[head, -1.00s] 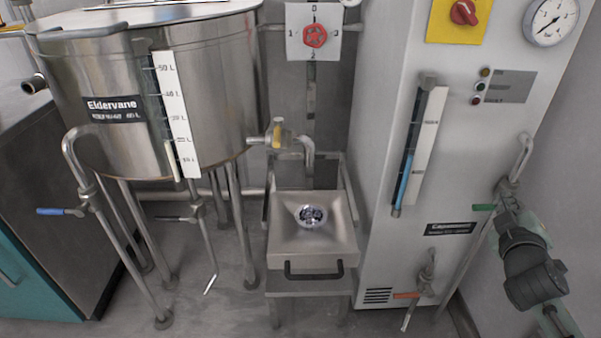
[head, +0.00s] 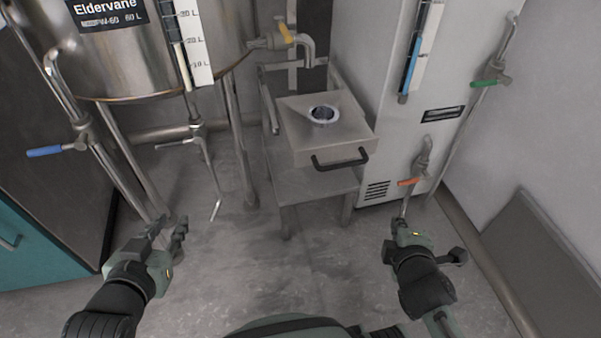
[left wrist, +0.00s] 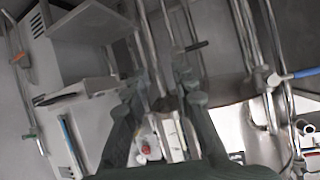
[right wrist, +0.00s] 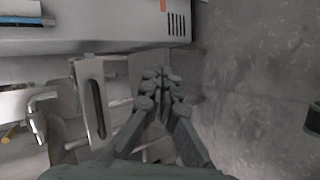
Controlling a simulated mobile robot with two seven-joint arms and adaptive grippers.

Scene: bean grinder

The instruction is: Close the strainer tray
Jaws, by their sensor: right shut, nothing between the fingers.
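The strainer tray is a square metal tray (head: 352,109) with a round strainer opening (head: 323,115) and a black bar handle (head: 340,160) on its front. In the head view it sits in a metal stand (head: 285,205). How far out it sits is hard to tell. My left gripper (head: 166,232) is open and empty, low and to the left of the tray; its spread fingers show in the left wrist view (left wrist: 163,82). My right gripper (head: 399,226) is low and to the right of the tray; its fingers are together and empty in the right wrist view (right wrist: 160,78). Neither gripper touches the handle.
A steel tank (head: 110,60) on legs stands left, with a blue-handled valve (head: 50,151). A white cabinet (head: 370,50) stands right of the tray, with an orange-handled valve (head: 409,182) and a green-handled valve (head: 486,83). The floor (head: 290,270) in front of the stand is clear.

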